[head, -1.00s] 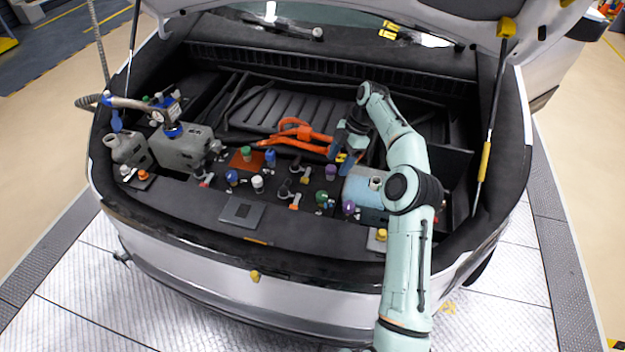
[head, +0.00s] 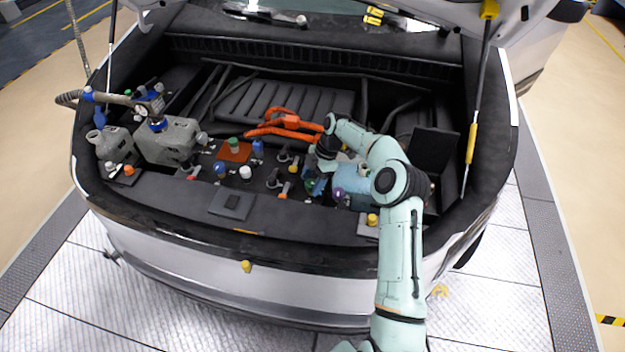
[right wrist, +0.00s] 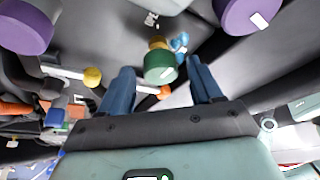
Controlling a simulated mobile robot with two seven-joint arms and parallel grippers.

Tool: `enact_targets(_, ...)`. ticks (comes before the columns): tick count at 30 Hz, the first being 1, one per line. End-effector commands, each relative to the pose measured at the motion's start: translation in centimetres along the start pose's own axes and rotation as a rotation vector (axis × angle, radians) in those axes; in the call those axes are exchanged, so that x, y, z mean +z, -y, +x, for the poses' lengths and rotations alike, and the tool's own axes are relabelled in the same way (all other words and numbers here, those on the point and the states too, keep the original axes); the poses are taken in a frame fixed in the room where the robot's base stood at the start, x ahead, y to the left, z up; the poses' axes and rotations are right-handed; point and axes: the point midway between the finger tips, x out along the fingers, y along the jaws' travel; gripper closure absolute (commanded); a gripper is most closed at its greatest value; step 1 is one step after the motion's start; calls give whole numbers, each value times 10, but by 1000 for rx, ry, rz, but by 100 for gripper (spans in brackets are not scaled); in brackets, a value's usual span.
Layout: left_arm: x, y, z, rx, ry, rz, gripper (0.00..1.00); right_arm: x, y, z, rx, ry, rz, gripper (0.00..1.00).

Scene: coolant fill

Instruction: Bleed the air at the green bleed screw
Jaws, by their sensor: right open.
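The green bleed screw (right wrist: 160,67) has a green cap with a pale mark, above a brass-yellow part with a light blue piece beside it. In the head view it shows small (head: 311,185), partly hidden by my right gripper (head: 317,178). In the right wrist view my right gripper (right wrist: 161,80) is open, its two blue fingers on either side of the green cap. Gaps show between cap and fingers, so they look apart. How deep the fingers reach is unclear. My left gripper is not in view.
A yellow knob (right wrist: 92,77) and an orange-tipped lever (right wrist: 160,92) are near. Another green cap (head: 234,144) stands by the orange plate (head: 240,156). Orange cables (head: 290,124) lie behind. A pale blue tank (head: 352,200) is at right.

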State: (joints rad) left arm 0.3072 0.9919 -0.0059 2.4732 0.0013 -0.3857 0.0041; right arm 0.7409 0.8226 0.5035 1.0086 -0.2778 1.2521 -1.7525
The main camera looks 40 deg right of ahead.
Motion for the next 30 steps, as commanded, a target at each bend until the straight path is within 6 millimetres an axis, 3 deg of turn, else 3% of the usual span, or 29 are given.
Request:
enact_targets(5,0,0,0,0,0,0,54,0,0,0,0,0,0,36)
enact_targets(10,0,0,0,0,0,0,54,0,0,0,-1,0,0,91)
enact_targets(20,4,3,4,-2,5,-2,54,0,1,0,10,0,27,91)
enact_targets(30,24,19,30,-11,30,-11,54,2,4,2,90,3,217,91)
